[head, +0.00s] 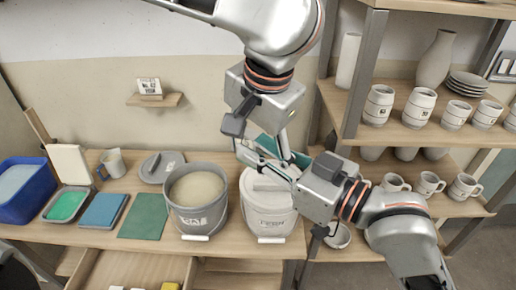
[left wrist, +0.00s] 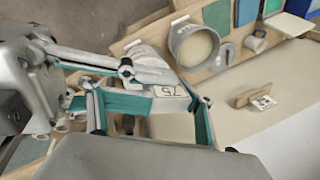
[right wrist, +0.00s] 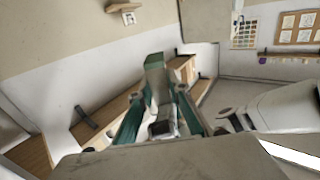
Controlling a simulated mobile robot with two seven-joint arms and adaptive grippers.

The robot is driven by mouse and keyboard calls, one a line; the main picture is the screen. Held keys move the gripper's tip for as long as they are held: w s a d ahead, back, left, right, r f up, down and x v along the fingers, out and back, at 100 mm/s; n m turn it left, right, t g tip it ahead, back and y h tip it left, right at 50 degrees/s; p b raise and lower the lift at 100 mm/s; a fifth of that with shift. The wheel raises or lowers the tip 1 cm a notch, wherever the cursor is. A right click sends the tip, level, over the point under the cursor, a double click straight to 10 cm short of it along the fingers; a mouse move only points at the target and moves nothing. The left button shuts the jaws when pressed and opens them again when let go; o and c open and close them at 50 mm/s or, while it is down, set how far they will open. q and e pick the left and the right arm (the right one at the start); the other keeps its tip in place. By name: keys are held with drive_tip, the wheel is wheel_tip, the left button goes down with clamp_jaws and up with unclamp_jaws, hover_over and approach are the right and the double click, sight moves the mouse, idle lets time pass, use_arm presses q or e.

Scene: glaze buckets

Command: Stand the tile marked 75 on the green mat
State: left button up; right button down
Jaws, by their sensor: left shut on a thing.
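The tile marked 75 (left wrist: 168,91) is in the left wrist view, pale with black digits, held up between the fingers of my left gripper (left wrist: 150,112). In the head view my left gripper (head: 285,150) points down above the lidded bucket. My right gripper (head: 262,160) comes from the right, with its fingertips close to the tile. In the right wrist view its fingers (right wrist: 160,95) stand apart around a green and grey shape; whether they grip the tile is unclear. The dark green mat (head: 144,216) lies bare on the worktop, left of the open bucket.
A grey glaze bucket (head: 197,203) and a white lidded bucket (head: 268,215) stand between the mat and my right arm. A blue mat (head: 104,210), green tray (head: 67,205) and blue bin (head: 22,190) are to the left. Shelves with cups (head: 420,105) stand right.

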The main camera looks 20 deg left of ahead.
use_arm(q)
drive_tip(key=o, duration=1.8)
drive_tip(key=shift+o, duration=0.2)
